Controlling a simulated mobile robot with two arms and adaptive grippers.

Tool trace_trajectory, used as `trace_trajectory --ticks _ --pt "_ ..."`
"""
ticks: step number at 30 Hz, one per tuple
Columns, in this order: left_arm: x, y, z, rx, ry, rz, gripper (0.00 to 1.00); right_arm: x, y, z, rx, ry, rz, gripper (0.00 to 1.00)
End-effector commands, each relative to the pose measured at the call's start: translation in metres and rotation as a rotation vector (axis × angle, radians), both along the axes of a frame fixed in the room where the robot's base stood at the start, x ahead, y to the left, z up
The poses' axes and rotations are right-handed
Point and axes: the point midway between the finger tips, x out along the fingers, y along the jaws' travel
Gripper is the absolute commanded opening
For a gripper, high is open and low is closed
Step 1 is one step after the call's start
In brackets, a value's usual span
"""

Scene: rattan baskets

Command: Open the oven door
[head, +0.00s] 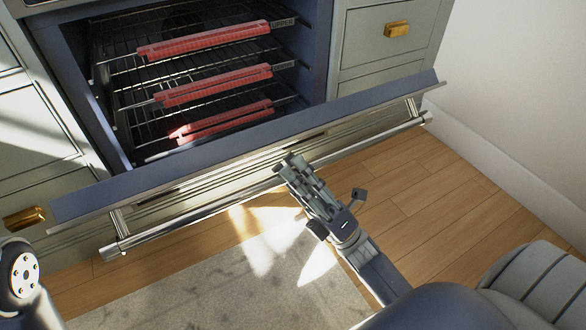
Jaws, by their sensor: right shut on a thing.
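The oven door (230,150) is tilted open, its top edge swung out from the oven (318,50). A silver bar handle (195,224) runs along the front of the door. My right gripper (287,168) is shut on the handle near its middle. The fingertips are partly hidden where they meet the bar. My left gripper is out of view; only a piece of my left arm shows at the lower left edge.
Inside the oven are several wire racks with red guards (205,38) on their front edges. Cabinet drawers with brass pulls (397,30) flank the oven. A white wall (530,90) stands at the right. Wooden floor (420,190) and a pale rug (220,290) lie in front.

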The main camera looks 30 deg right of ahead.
Motion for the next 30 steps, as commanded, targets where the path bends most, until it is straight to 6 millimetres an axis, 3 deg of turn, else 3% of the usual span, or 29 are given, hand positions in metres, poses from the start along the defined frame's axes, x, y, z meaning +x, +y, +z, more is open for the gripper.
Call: trace_trajectory --ticks 9,10,12,23,30 --pt "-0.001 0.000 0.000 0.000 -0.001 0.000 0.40 0.000 0.000 0.000 0.000 0.001 0.000 0.00" --pt "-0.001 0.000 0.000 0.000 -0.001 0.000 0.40 0.000 0.000 0.000 0.000 0.001 0.000 0.24" --pt "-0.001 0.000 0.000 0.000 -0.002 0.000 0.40 0.000 0.000 0.000 -0.001 0.001 -0.001 0.40" --pt "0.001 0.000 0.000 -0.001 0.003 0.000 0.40 0.000 -0.001 -0.001 0.000 0.000 -0.001 0.41" --pt "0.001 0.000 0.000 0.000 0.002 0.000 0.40 -0.016 -0.013 -0.026 0.000 0.007 -0.003 0.41"
